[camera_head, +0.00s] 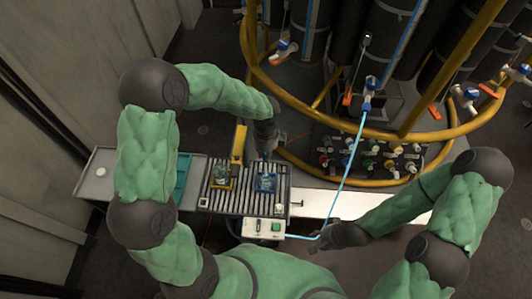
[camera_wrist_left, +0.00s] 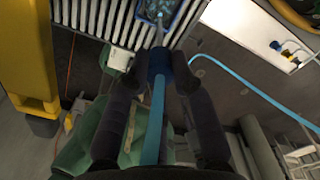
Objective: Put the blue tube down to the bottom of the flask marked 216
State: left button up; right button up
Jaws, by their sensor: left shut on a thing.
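My left gripper (camera_head: 266,150) points down over the roller bench and is shut on the blue tube (camera_wrist_left: 155,120), which runs between its fingers. A dark blue collar (camera_wrist_left: 160,64) sits at the fingertips in the left wrist view. A thin clear tip extends beyond it toward a clear flask (camera_wrist_left: 162,14) in a blue holder (camera_head: 266,183). Whether the tip is inside the flask mouth I cannot tell. A second clear vessel stands in a yellow holder (camera_head: 221,177) to the left. No number is legible. My right gripper (camera_head: 322,236) is by a light blue hose; its jaws are unclear.
The light blue hose (camera_head: 346,178) rises from near a white control box (camera_head: 258,228) to a blue valve (camera_head: 370,84). A yellow post (camera_head: 238,143) stands behind the rollers. A teal tray (camera_head: 181,176) is at left. Yellow rails (camera_head: 262,89) and dark cylinders fill the back.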

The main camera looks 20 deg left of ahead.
aim_at(266, 166)
pick_arm(q)
jog(key=shift+f, duration=0.15)
jog(key=shift+f+b, duration=1.05)
jog(key=shift+f, duration=0.9)
jog(key=shift+f+b, duration=1.2)
jog(key=shift+f, duration=1.05)
jog(key=o, duration=1.5)
jog(key=shift+o, duration=0.2)
